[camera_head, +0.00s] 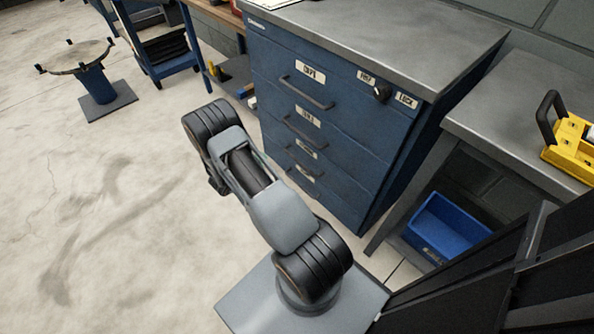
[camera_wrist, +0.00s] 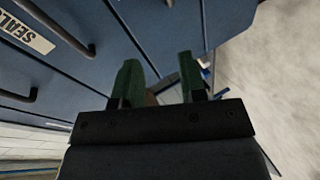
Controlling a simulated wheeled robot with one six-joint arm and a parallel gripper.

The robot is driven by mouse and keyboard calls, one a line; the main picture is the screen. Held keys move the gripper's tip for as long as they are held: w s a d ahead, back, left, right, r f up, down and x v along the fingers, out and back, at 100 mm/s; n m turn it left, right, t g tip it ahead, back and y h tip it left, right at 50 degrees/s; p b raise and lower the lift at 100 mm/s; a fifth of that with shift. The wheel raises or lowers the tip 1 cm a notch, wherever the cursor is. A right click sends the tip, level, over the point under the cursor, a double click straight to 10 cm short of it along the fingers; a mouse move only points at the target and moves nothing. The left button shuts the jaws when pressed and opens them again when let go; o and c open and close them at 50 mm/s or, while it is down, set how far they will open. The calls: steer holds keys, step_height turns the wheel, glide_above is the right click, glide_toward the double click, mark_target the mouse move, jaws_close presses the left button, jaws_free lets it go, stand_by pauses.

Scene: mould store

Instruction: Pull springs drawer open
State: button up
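The blue drawer cabinet (camera_head: 345,120) stands right of centre in the head view, with several drawers stacked in its front. Its upper handle (camera_head: 307,93) shows clearly; my arm partly covers the lower drawers. The drawer labels are too small to read there, so I cannot tell which drawer is springs. All drawers look shut. In the wrist view, a label reading SEALS (camera_wrist: 27,33) sits on a drawer front beside a dark bar handle (camera_wrist: 60,25). My gripper (camera_wrist: 158,72) is open and empty near the blue fronts, its green fingers apart from the handles. The head view hides it.
A grey bench (camera_head: 525,140) with a yellow case (camera_head: 575,145) on top stands right of the cabinet, a blue bin (camera_head: 445,228) beneath. A blue cart (camera_head: 165,50) and a round stand (camera_head: 95,80) are at the upper left. The floor (camera_head: 90,200) on the left is clear.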

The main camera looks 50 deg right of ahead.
mark_target(297, 161)
steer(key=s+d+f+g+h+b, duration=0.2)
steer(key=s+f+g, duration=0.1)
steer(key=s+f, duration=0.2)
steer(key=b+x, duration=0.3)
steer(key=x, duration=0.9)
steer(key=shift+w+d+f, duration=0.1)
steer(key=shift+d+f, duration=0.15)
steer(key=shift+d, duration=0.1)
jaws_close()
